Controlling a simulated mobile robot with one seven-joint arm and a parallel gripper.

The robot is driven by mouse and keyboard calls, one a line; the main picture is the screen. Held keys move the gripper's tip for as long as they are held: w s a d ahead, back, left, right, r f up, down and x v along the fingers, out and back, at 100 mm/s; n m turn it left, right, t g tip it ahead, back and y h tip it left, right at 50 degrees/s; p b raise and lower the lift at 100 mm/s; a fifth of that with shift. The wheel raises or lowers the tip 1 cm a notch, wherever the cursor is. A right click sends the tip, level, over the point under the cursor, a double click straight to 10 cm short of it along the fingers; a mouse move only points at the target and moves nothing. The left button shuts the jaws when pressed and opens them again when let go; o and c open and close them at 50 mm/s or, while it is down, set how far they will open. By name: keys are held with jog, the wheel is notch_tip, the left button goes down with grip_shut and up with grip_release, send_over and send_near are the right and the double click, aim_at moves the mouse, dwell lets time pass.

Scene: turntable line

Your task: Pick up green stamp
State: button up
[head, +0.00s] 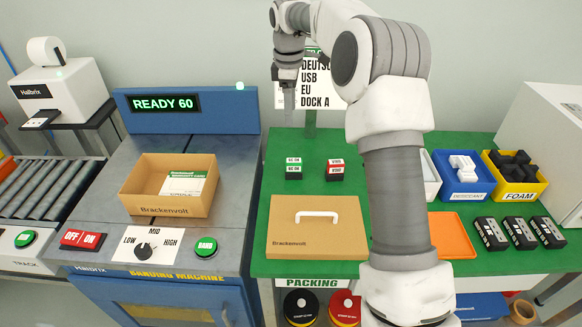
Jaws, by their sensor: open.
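A small green block with white lettered bands (294,169), which looks like the green stamp, stands on the green packing table (455,190) behind a closed cardboard box. A similar red block (335,170) stands just to its right. My gripper (289,108) is small in the picture, at the far side of the table. It points down in front of the sign, above and beyond the green block in the picture, and is apart from it. It is open, and nothing shows between its fingers. My arm hides part of the table right of the red block.
The closed box with a white handle (318,229) lies in front of the blocks. An open carton (168,190) sits on the banding machine at left. A blue bin (461,178), yellow foam bin (514,174), orange tray (450,236) and several black blocks (519,233) stand at right.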

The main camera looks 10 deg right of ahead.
jog(key=n, duration=0.1)
send_over(294, 169)
jog(key=w, duration=0.2)
notch_tip(294, 169, down, 7)
jog(key=shift+g, duration=0.4)
jog(key=f+b, duration=0.1)
jog(key=f, duration=0.3)
jog(key=f+b, duration=0.1)
jog(key=f, duration=0.3)
jog(key=f+b, duration=0.1)
jog(key=f, duration=0.2)
jog(key=shift+s+a+f+b, duration=0.2)
jog(key=shift+s+f+b, duration=0.05)
jog(key=shift+f+b, duration=0.15)
jog(key=shift+n, duration=0.3)
jog(key=f, duration=0.1)
jog(key=f+b, duration=0.1)
jog(key=f, duration=0.3)
jog(key=shift+d+f, duration=0.15)
jog(key=shift+d, duration=0.15)
grip_shut()
